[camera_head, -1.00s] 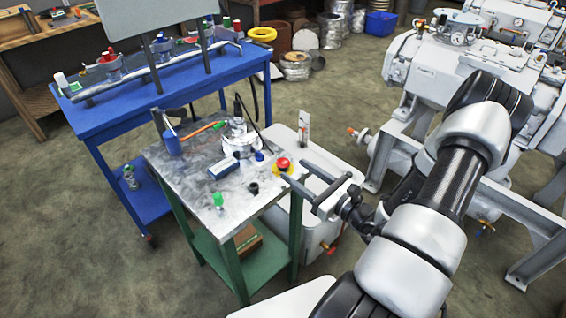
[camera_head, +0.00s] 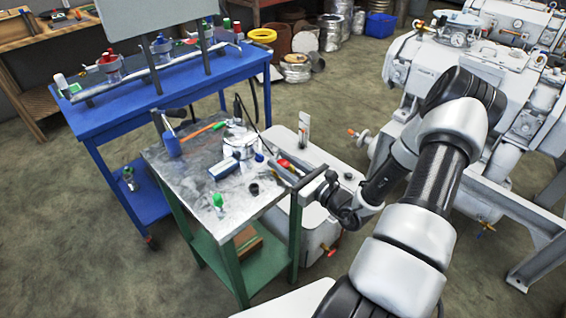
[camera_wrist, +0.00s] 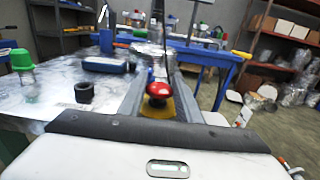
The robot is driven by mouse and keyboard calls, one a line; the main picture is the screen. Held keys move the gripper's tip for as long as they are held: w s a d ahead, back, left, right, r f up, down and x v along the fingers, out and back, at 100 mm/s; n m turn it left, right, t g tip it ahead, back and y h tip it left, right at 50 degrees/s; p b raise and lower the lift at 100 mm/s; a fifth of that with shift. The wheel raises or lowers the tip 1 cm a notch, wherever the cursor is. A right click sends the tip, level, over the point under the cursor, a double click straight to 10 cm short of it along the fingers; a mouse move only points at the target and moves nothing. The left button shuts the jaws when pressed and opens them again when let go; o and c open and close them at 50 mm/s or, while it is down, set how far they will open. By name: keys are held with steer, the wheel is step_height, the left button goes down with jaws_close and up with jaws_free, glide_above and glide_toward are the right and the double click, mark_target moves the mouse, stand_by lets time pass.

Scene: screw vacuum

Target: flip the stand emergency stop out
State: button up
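The emergency stop (camera_head: 284,162) is a red mushroom button at the right edge of the metal-topped stand (camera_head: 190,175). In the wrist view the red button (camera_wrist: 158,90) shows upright over its yellow base (camera_wrist: 158,106), centred ahead of my gripper. My gripper (camera_head: 285,172) is open, its two fingers reaching in from the right at the stand's edge. In the wrist view the fingers (camera_wrist: 159,95) lie on either side of the button, with gaps between them and the red cap. In the head view the fingers partly hide the button and its yellow base.
On the stand are a black ring (camera_wrist: 84,92), a green-capped fitting (camera_head: 218,201), a blue handheld device (camera_head: 223,168) and a round metal part (camera_head: 240,142). A white box (camera_head: 318,222) stands right beside the stand. Large grey machinery (camera_head: 430,65) is at the right.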

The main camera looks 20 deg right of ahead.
jaws_close()
steer(key=shift+r+p, duration=0.7)
steer(key=shift+p, duration=0.05)
steer(key=shift+f, duration=0.1)
steer(key=o, duration=1.1)
jaws_free()
steer(key=shift+s+d, duration=0.25)
steer(key=shift+s, duration=0.25)
steer(key=v, duration=1.6)
steer(key=shift+s+p, duration=0.2)
steer(key=shift+p, duration=0.2)
